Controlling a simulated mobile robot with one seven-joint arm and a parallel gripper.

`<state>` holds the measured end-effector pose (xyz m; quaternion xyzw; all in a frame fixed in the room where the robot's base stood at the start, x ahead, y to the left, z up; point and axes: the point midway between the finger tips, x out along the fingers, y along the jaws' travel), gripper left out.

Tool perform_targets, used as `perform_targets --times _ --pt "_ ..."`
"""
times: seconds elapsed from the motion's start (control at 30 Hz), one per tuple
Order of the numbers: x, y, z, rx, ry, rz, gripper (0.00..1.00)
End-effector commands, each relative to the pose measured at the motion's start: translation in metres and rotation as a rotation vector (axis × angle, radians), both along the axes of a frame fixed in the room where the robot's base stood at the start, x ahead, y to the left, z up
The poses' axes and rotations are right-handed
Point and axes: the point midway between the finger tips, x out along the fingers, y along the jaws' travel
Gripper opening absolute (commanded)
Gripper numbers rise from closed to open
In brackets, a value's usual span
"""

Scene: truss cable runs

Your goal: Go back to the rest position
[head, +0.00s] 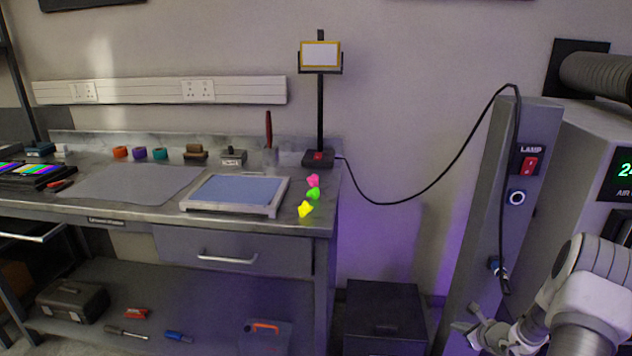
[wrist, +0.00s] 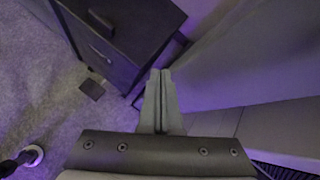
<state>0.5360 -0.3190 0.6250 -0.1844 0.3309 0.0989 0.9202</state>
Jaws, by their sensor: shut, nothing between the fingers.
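My gripper (head: 474,333) is low at the right in the head view, beside the foot of the grey post (head: 484,225). In the wrist view my gripper (wrist: 160,74) has its two fingers together, with nothing between them. It points down towards the floor area near a dark cabinet (wrist: 125,35). My white arm reaches in from the lower right of the head view. A black cable (head: 425,190) runs from the lamp stand (head: 320,110) on the bench, over the top of the post and down its front.
The workbench (head: 320,222) fills the left, with a framed blue pad (head: 238,192) and bright pink, green and yellow pieces (head: 305,209) near its right edge. The dark cabinet (head: 383,315) stands between bench and post. A large machine (head: 580,160) stands right of the post.

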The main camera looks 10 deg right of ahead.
Motion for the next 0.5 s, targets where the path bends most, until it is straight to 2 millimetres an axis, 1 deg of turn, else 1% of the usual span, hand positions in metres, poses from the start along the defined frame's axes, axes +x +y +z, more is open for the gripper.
perform_targets --times 0.03,0.07,0.1,0.23,0.3,0.37,0.4,0.5 --pt "0.009 0.014 0.028 -0.048 -0.01 0.079 0.0" --pt "0.012 0.022 0.041 -0.073 -0.013 0.123 0.0" --pt "0.016 0.033 0.058 -0.107 -0.017 0.182 0.0" --pt "0.022 0.071 0.111 -0.221 -0.029 0.368 0.0" --pt "0.022 0.092 0.138 -0.284 -0.036 0.466 0.0" --pt "0.02 0.11 0.16 -0.338 -0.041 0.547 0.0" --pt "0.018 0.122 0.175 -0.375 -0.045 0.601 0.0" --pt "0.009 0.15 0.208 -0.468 -0.053 0.731 0.0"
